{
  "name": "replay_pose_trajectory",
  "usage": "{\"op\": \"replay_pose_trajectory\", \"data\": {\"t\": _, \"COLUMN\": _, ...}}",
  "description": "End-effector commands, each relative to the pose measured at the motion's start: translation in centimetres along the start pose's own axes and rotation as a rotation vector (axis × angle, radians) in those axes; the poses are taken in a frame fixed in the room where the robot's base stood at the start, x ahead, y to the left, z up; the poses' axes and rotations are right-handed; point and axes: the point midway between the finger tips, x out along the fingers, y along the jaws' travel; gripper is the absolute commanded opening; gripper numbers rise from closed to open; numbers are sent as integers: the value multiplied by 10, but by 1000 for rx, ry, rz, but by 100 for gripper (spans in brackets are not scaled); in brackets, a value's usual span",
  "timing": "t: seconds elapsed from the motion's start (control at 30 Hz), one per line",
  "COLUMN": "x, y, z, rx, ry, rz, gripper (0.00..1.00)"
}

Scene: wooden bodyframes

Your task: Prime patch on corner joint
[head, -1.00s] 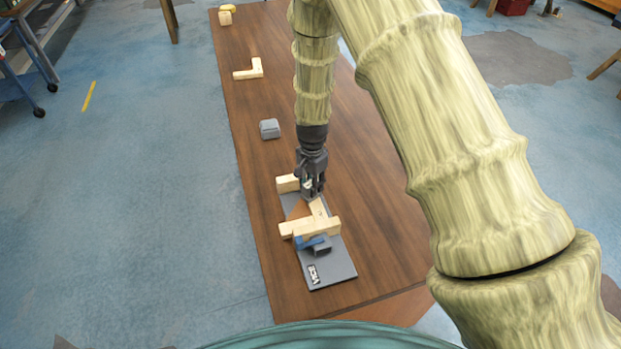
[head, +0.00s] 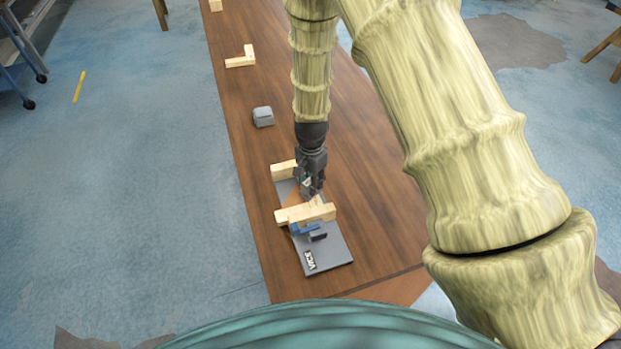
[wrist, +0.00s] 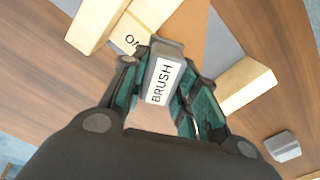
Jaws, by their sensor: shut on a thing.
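My gripper (head: 311,194) is shut on a grey brush (wrist: 157,85), whose white label reads BRUSH in the wrist view. Gripper and brush are over the wooden corner joint (head: 306,213), close above it or touching; I cannot tell which. The joint's light beams also show in the wrist view (wrist: 98,22), one with a partly hidden label. The joint lies on a grey plate (head: 332,255) labelled VICE, with a blue clamp part (head: 304,229) at its near side. An orange-brown area (wrist: 184,30) shows between the beams. The brush's tip is hidden.
A separate wooden block (head: 283,170) sits at the plate's far end. Farther along the brown table (head: 240,105) stand a grey block (head: 263,116) and an L-shaped wooden piece (head: 241,57). The table right of my gripper is clear.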

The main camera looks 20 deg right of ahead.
Motion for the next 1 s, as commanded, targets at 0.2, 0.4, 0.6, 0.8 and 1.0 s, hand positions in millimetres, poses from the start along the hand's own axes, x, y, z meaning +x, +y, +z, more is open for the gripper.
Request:
{"op": "replay_pose_trajectory", "data": {"t": 0.2, "x": -4, "y": 0, "z": 0, "rx": 0, "ry": 0, "rz": 0, "gripper": 0}}
{"op": "replay_pose_trajectory", "data": {"t": 0.4, "x": -18, "y": 0, "z": 0, "rx": 0, "ry": 0, "rz": 0, "gripper": 0}}
{"op": "replay_pose_trajectory", "data": {"t": 0.6, "x": -33, "y": 0, "z": 0, "rx": 0, "ry": 0, "rz": 0, "gripper": 0}}
{"op": "replay_pose_trajectory", "data": {"t": 0.8, "x": -48, "y": 0, "z": 0, "rx": 0, "ry": 0, "rz": 0, "gripper": 0}}
{"op": "replay_pose_trajectory", "data": {"t": 1.0, "x": -60, "y": 0, "z": 0, "rx": 0, "ry": 0, "rz": 0, "gripper": 0}}
